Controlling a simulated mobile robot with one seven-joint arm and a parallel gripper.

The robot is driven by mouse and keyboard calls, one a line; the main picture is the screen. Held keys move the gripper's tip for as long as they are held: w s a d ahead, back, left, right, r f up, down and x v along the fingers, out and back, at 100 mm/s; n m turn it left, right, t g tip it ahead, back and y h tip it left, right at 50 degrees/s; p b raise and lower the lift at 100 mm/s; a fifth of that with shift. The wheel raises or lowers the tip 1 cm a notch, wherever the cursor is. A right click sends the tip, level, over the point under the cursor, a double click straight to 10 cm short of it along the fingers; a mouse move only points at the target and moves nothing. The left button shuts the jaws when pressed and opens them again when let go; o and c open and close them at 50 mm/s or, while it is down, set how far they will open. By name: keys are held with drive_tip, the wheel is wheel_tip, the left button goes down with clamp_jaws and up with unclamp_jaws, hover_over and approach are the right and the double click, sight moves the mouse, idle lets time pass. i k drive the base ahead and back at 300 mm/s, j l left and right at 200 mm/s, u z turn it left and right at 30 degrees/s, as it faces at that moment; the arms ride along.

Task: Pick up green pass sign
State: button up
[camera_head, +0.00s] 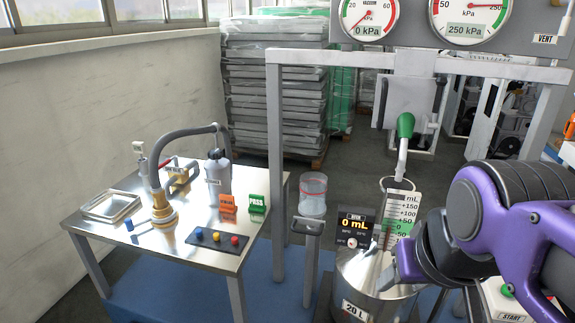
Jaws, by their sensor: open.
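The green pass sign (258,206) stands upright near the right edge of the steel table (150,262), its white lettering facing me. An orange sign (227,204) stands just to its left. My gripper (392,268) is at the lower right, at the end of my purple and black arm, in front of the steel 20 L vessel. It is open, holds nothing that I can see, and is well to the right of the green sign. Its fingers are small and partly hidden by my arm.
The table also holds a brass valve with a curved hose (160,205), a grey bottle (218,170), a metal tray (110,206) and a button panel (217,240). A grey frame post (276,170), a clear container (313,195) and the steel vessel (350,275) stand between table and gripper.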

sight(256, 202)
drive_tip(key=j+z, duration=0.35)
drive_tip(key=j, duration=0.45)
drive_tip(key=j+z, duration=0.3)
drive_tip(key=j, duration=0.55)
